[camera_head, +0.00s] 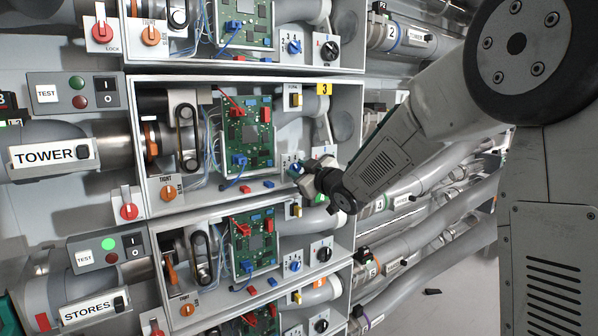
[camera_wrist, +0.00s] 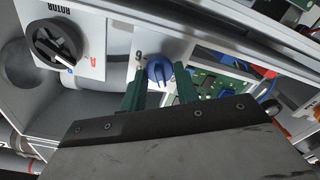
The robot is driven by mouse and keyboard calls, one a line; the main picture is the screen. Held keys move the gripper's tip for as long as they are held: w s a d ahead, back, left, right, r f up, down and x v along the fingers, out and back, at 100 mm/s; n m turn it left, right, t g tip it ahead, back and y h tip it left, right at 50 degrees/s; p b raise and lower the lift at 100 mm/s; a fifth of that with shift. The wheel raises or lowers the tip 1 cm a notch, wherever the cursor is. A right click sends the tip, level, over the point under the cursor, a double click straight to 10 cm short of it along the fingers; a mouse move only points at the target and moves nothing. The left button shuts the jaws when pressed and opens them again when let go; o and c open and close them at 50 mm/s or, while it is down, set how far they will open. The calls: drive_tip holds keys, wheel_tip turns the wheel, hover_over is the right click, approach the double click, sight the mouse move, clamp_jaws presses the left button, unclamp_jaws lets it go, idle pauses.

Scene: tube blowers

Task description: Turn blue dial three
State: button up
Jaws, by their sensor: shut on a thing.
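The blue dial of the bay tagged 3 (camera_head: 295,169) sits on a white plate at the bay's lower right, largely covered by my gripper (camera_head: 308,181). In the wrist view the blue dial (camera_wrist: 160,71) stands between the two green fingers of my gripper (camera_wrist: 159,82), which is shut on it. The wrist view is upside down, and a digit shows on the plate beside the dial. The dial's full scale is hidden. The yellow 3 tag (camera_head: 324,89) is at the bay's upper right corner.
A black rotor knob (camera_wrist: 57,43) is beside the dial in the wrist view. A green circuit board (camera_head: 248,130) lies left of it. Similar bays above and below hold other blue dials (camera_head: 294,47), (camera_head: 295,266). Metal shelf edges border the bay.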

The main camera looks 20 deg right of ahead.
drive_tip(key=shift+m, duration=0.8)
drive_tip(key=shift+f, duration=0.1)
drive_tip(key=o, duration=0.9)
drive_tip(key=shift+o, duration=0.2)
drive_tip(key=shift+s+d, duration=0.1)
drive_tip(key=v, duration=0.7)
drive_tip(key=shift+s, duration=0.3)
drive_tip(key=shift+d, duration=0.1)
